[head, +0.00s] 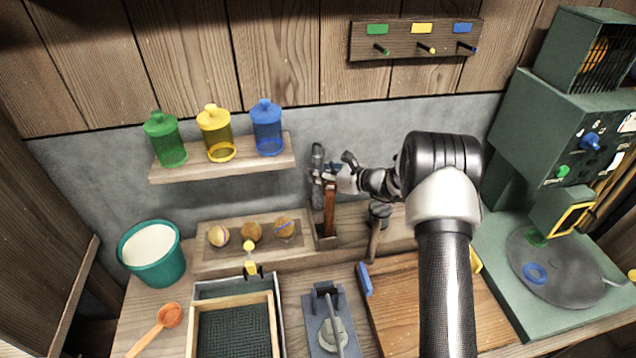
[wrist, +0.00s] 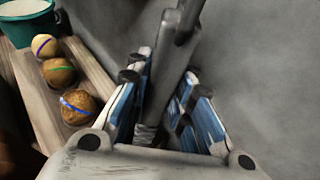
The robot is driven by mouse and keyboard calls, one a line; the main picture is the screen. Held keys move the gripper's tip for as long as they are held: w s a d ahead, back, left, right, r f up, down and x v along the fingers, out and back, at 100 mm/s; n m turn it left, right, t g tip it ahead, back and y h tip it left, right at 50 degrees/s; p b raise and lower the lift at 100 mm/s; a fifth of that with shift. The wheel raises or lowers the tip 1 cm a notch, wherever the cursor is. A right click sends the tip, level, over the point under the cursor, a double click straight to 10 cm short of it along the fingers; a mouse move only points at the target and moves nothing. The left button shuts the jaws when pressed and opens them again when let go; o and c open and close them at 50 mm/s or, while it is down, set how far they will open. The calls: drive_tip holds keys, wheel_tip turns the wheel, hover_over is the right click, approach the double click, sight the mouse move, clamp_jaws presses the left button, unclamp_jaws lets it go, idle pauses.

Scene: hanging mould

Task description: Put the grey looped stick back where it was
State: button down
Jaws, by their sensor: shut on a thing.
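The grey looped stick (head: 317,160) is upright in front of the grey wall, held by my gripper (head: 334,178). In the wrist view the stick (wrist: 164,75) runs between the blue-padded fingers of my gripper (wrist: 168,105), which is shut on it. Its loop cannot be made out clearly. A narrow wooden holder (head: 326,243) stands on the bench below my gripper, with a reddish-brown handle (head: 330,208) upright in it. The stick's lower end is partly hidden by my gripper and this handle, so I cannot tell whether it touches the holder.
A shelf (head: 222,173) with green, yellow and blue jars is left of my gripper. Several striped balls (head: 251,232) sit on a raised wooden step. A mallet-like tool (head: 376,232) stands to the right. A teal bucket (head: 153,262) is at far left. A pegboard (head: 415,40) hangs above.

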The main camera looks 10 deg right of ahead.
drive_tip(key=shift+f+b, duration=0.4)
drive_tip(key=shift+f, duration=1.15)
drive_tip(key=shift+f, duration=0.2)
drive_tip(key=c, duration=1.4)
unclamp_jaws()
drive_tip(key=p+v, duration=0.2)
drive_tip(key=v, duration=1)
drive_tip(key=shift+r+p, duration=0.15)
drive_tip(key=shift+p, duration=0.15)
